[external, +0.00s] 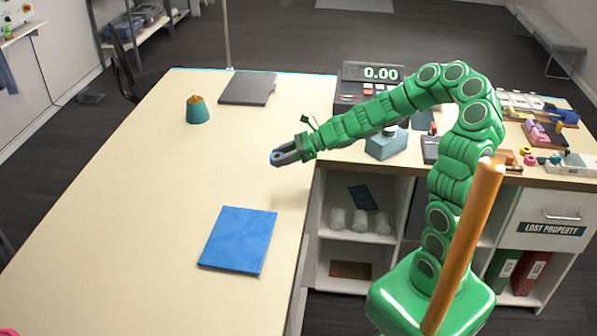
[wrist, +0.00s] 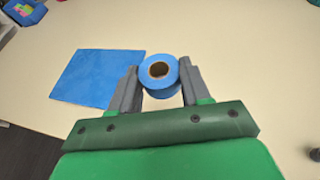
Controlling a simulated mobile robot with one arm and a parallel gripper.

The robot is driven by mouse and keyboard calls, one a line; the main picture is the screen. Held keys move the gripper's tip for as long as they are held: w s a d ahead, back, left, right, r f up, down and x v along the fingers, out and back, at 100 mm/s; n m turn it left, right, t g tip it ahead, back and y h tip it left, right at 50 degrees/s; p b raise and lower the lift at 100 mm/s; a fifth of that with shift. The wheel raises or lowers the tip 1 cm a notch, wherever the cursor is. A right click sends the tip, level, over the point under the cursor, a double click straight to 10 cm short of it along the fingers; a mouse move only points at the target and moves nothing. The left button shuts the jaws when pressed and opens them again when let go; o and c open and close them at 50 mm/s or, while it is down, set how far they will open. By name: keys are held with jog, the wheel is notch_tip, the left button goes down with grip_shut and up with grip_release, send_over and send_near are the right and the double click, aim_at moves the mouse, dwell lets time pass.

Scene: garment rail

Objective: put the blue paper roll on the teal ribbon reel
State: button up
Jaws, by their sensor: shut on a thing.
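My gripper (external: 284,154) is shut on the blue paper roll (external: 275,158) and holds it above the pale tabletop near the counter corner. In the wrist view the blue paper roll (wrist: 160,89) sits between both fingers of my gripper (wrist: 161,78), its brown core facing the camera. The teal ribbon reel (external: 198,112) appears to be the small tapered teal thing with a brown top, standing upright on the table at the upper left. It is apart from my gripper and I cannot make it out in the wrist view.
A flat blue pad (external: 238,240) lies on the table in front; the wrist view shows it too (wrist: 97,77). A dark grey flat slab (external: 248,88) lies right of the reel. A scale (external: 372,84) and a blue-grey block (external: 386,145) stand on the right counter. The table's middle is clear.

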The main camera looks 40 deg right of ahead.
jog(key=d+r+m+t+h, duration=0.1)
jog(key=d+r, duration=0.2)
jog(key=d, duration=0.8)
jog(key=d+r+m+t+h, duration=0.15)
jog(key=d+r, duration=0.25)
jog(key=d, duration=0.7)
jog(key=s+d+r+m+t+h, duration=0.2)
jog(key=s+d+r+m, duration=0.15)
jog(key=s+d, duration=1.4)
send_over(395, 129)
jog(key=shift+n, duration=0.4)
notch_tip(395, 129, down, 8)
jog(key=shift+f, duration=0.2)
jog(key=shift+w+d+f, duration=0.25)
jog(key=shift+w+f, duration=0.4)
jog(key=shift+f, duration=1.6)
